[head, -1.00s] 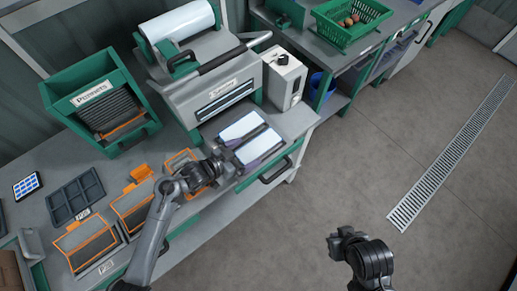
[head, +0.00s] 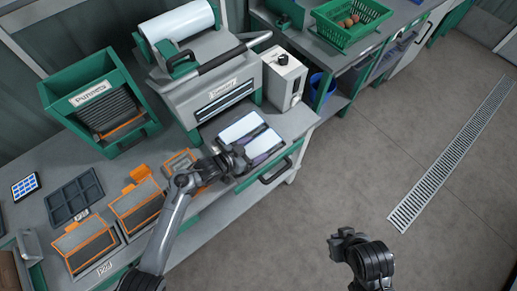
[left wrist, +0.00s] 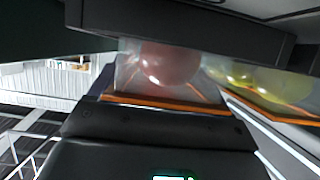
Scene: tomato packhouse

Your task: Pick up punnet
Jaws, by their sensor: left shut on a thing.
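My left gripper (head: 238,158) is at the front edge of the sealer's pulled-out tray (head: 262,165). It is shut on a clear punnet (left wrist: 128,72), which shows between its two dark fingers in the left wrist view. A blurred red tomato (left wrist: 168,65) is inside, above an orange line. A second clear punnet (left wrist: 290,87) with yellow-green contents lies just to the right in that view. In the head view, two pale film-topped punnets (head: 239,127) sit side by side in the tray; my gripper overlaps the nearer one. My right gripper (head: 342,241) hangs over the floor.
The sealer (head: 222,75) stands behind the tray, with a white control box (head: 283,78) at its right. A green punnet bin (head: 68,92) stands at the back left. Orange-framed holders (head: 137,207) and a dark tray (head: 75,197) lie on the bench. The floor at right is clear.

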